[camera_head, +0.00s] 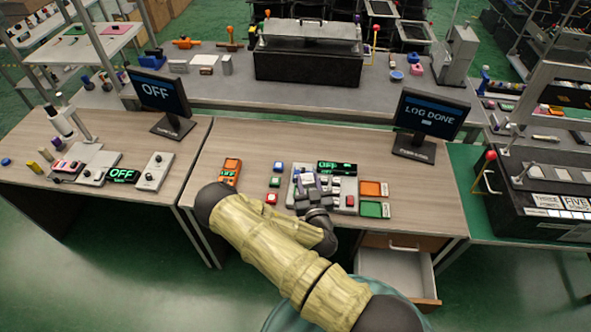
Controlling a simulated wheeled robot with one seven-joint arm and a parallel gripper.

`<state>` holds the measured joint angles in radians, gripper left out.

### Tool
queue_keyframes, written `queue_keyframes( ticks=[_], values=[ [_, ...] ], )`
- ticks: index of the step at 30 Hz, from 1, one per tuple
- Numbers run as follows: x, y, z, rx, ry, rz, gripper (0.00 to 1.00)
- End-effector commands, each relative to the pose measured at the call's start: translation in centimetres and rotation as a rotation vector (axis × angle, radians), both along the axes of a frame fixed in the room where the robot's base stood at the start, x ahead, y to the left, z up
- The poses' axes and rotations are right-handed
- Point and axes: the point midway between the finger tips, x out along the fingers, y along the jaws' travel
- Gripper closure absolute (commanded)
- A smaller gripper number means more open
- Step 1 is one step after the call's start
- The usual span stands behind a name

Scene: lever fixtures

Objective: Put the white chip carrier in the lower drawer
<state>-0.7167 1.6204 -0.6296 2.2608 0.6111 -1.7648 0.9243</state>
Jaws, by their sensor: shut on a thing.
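My gripper (324,183) is over the light grey fixture panel on the middle desk, its dark fingers shut on a small pale piece. This appears to be the white chip carrier (326,178); the fingers hide most of it and its outline is too small to make out. The lower drawer (394,268) is pulled out under the desk's right side, below and right of my gripper, and its light grey inside looks empty where it shows. The upper drawer (386,243) above it is shut. My arm hides the drawer's left part.
Beside the grey panel (350,203) are an orange tray (374,188), a green tray (374,209), an orange meter (231,171) and several small coloured blocks. A monitor (431,113) reading "LOG DONE" stands behind. The desk's right front is clear.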

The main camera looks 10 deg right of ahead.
Motion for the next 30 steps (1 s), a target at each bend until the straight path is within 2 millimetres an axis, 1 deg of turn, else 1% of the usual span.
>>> queue_keyframes(
  ticks=[1, 6, 15, 24, 30],
  values=[
    [0.2, 0.0, -0.9, 0.004, -0.002, -0.011, 0.84],
    [1.1, -0.2, -3.1, 0.006, -0.003, -0.065, 0.84],
    [2.9, -0.4, -6.7, 0.006, -0.002, -0.161, 0.84],
    [4.8, -0.5, -9.5, 0.005, -0.003, -0.233, 0.84],
    [6.0, -0.4, -10.9, 0.005, -0.003, -0.269, 0.84]
  ],
)
